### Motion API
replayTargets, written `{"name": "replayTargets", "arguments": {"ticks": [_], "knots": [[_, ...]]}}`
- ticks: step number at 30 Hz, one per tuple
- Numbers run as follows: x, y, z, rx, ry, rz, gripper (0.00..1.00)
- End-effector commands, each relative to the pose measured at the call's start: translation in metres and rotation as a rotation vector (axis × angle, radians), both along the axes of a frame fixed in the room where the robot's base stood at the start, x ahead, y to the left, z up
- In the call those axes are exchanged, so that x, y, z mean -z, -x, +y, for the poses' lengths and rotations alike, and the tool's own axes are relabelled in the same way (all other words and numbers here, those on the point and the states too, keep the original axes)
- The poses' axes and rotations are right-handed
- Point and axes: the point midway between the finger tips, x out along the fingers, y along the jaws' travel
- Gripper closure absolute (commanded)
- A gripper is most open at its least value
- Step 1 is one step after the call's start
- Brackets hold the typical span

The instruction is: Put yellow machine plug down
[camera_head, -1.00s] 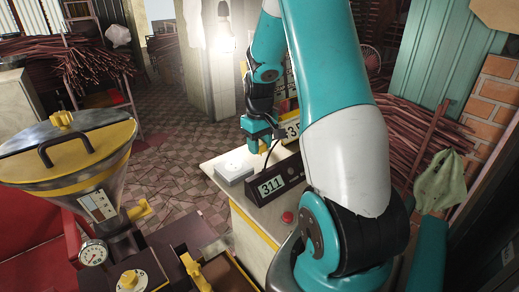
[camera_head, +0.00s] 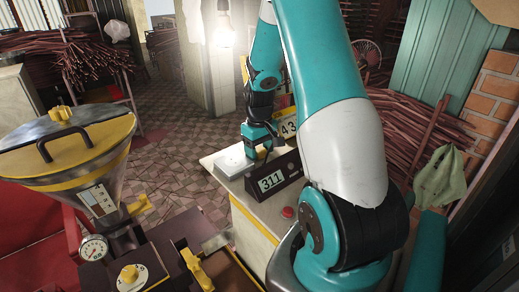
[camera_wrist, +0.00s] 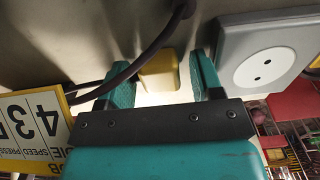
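The yellow machine plug (camera_wrist: 160,72) shows in the wrist view between my two teal fingers, against the pale table top. A gap shows on both sides of it, so my gripper (camera_wrist: 158,62) appears open around it and not clamped on it. A dark cable (camera_wrist: 165,35) runs close by the plug and past the left finger. In the head view my gripper (camera_head: 257,153) is low over the table, between the socket box and the black display box; the plug is hidden there or too small to tell.
A grey socket box (camera_head: 234,164) with a round white outlet stands beside my gripper. A black display box (camera_head: 273,180) reading 311 stands in front. A yellow-edged number card (camera_wrist: 35,125) is close on the other side. A red button (camera_head: 287,212) is at the near edge.

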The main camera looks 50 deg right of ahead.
Motion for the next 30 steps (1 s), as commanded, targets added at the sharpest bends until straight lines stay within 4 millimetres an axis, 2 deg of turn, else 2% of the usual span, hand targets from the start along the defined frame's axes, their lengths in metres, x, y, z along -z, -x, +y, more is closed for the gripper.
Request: {"name": "replayTargets", "arguments": {"ticks": [8,14,24,30], "knots": [[-0.001,0.000,0.000,0.000,0.000,0.000,0.37],[-0.021,-0.001,-0.001,0.000,0.003,-0.004,0.37],[-0.096,-0.001,-0.001,0.000,0.005,-0.006,0.37],[-0.124,-0.001,0.000,0.000,0.001,-0.002,0.37]]}}
